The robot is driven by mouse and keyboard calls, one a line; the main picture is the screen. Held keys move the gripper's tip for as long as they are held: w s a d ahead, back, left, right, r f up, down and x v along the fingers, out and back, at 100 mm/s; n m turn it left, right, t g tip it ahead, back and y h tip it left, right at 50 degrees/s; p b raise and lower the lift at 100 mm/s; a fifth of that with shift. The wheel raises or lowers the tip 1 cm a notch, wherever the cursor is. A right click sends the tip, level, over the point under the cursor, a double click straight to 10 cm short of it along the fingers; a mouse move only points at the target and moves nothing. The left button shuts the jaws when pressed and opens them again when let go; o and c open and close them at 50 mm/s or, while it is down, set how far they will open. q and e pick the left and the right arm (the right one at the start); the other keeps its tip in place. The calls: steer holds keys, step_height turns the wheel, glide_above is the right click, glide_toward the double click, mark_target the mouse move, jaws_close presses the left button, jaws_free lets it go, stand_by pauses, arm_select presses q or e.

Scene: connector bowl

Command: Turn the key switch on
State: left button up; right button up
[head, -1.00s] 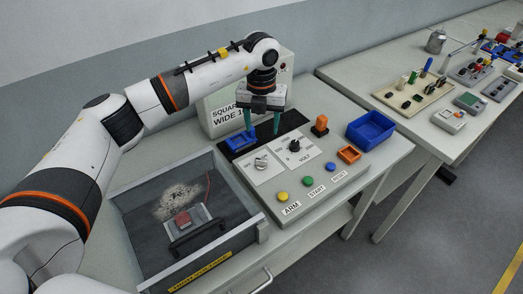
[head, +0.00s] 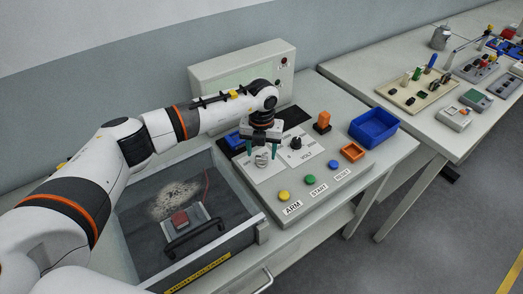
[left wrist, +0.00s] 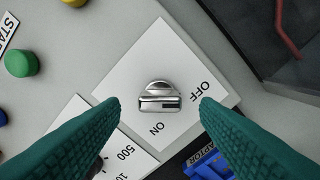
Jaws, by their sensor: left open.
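The key switch (head: 262,161) is a silver knob on a white plate on the sloped console, left of the VOLT dial. In the left wrist view the knob (left wrist: 158,97) lies crosswise with a dark mark near its right end. The word OFF is at its upper right and ON is below it. My left gripper (head: 262,154) is open and points down over the switch. In the left wrist view its two teal fingers stand on either side of the knob, with gaps between. My right gripper is not in view.
The black VOLT dial (head: 295,143) is close by on the right. Yellow (head: 284,195), green (head: 309,180) and blue (head: 333,164) buttons line the console front. A blue adaptor piece (left wrist: 225,160) is near one finger.

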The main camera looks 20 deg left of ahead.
arm_select(q)
steer(key=shift+f, duration=0.85)
steer(key=shift+c, duration=0.4)
steer(key=c, duration=0.9)
